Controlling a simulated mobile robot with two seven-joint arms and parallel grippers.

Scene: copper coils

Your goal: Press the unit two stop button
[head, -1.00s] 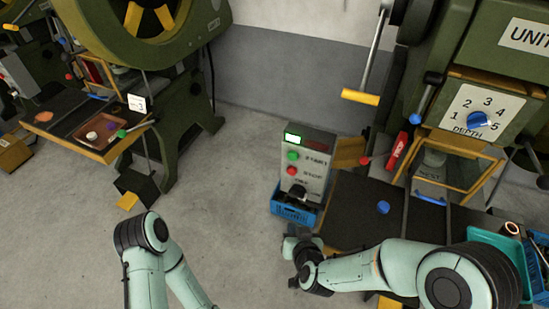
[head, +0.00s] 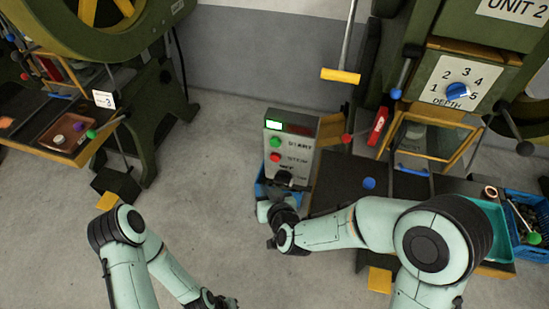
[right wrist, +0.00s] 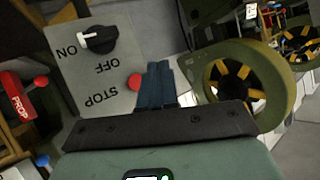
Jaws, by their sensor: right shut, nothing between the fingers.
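The grey control box (head: 292,145) stands beside the unit 2 press, with a lit green window, a green start button (head: 275,142) and a red stop button (head: 275,158). In the right wrist view the panel is upside down, and the red stop button (right wrist: 135,82) sits beside its STOP label. My right gripper's dark fingers (right wrist: 158,72) are closed and empty, just right of the button there; contact cannot be told. In the head view my right gripper (head: 284,196) is at the box's lower front. My left gripper (head: 216,301) is partly cut off at the bottom edge.
The dark press table (head: 335,180) with a blue knob and a red PROP block (head: 377,126) lies right.

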